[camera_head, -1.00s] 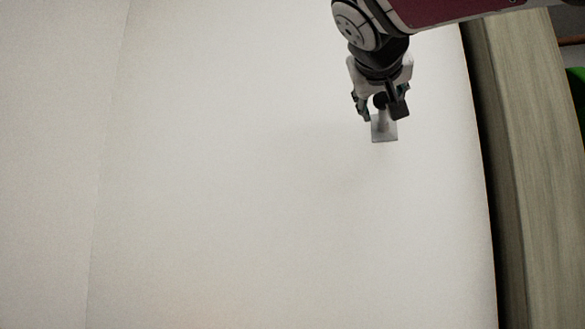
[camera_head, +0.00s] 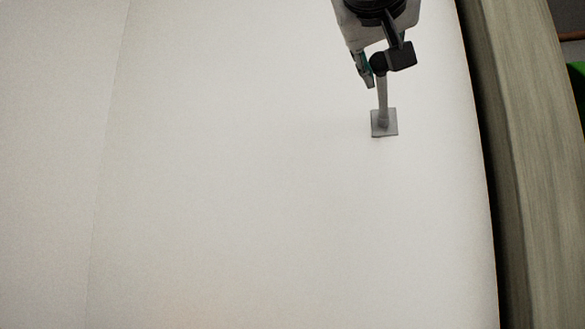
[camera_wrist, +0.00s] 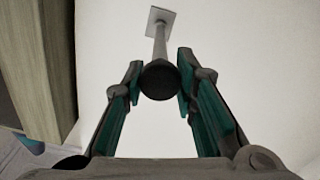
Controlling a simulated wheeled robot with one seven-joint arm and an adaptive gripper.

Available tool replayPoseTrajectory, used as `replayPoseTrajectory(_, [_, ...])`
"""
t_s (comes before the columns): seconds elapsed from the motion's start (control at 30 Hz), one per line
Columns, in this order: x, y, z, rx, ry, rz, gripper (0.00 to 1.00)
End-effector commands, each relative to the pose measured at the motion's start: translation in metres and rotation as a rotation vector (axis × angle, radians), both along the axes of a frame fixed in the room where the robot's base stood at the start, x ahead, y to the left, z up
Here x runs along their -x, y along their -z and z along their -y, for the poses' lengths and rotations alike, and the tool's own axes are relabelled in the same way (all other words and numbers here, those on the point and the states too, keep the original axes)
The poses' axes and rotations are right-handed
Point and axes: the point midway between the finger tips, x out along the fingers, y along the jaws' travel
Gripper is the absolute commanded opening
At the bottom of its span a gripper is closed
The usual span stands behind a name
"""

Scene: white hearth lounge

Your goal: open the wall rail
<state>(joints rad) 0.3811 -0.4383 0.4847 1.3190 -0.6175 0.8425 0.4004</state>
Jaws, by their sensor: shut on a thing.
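The wall rail is a thin grey rod (camera_head: 382,98) standing out from a square grey plate (camera_head: 390,130) on the white wall. A dark round knob (camera_head: 378,63) caps its near end. In the wrist view the knob (camera_wrist: 160,81) sits between the two green-lined fingers, with the rod (camera_wrist: 160,43) and plate (camera_wrist: 160,15) beyond it. My gripper (camera_head: 385,70) is shut on the knob, well out from the plate. My gripper (camera_wrist: 159,72) partly covers the knob's sides in the wrist view.
The wall (camera_head: 250,200) is bare and clear around the plate. A wood-toned upright panel (camera_head: 530,170) with a dark edge runs along the right. Part of a green object (camera_head: 577,85) shows at the far right edge.

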Motion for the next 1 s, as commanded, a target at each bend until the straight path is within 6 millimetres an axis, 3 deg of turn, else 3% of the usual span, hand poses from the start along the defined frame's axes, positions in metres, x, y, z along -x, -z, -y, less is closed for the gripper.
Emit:
replayPoseTrajectory(0.1, [0.024, 0.000, -0.010, 0.001, 0.000, 0.001, 0.00])
replayPoseTrajectory(0.3, [0.048, 0.000, -0.020, 0.000, 0.000, -0.001, 0.00])
replayPoseTrajectory(0.77, [0.054, 0.001, -0.022, -0.001, 0.001, -0.004, 0.00])
replayPoseTrajectory(0.8, [0.054, 0.001, -0.022, -0.001, 0.001, -0.004, 0.33])
replayPoseTrajectory(0.87, [0.054, 0.001, -0.022, 0.000, 0.001, -0.003, 0.46])
replayPoseTrajectory(1.0, [0.054, 0.001, -0.022, 0.000, 0.001, -0.002, 0.47])
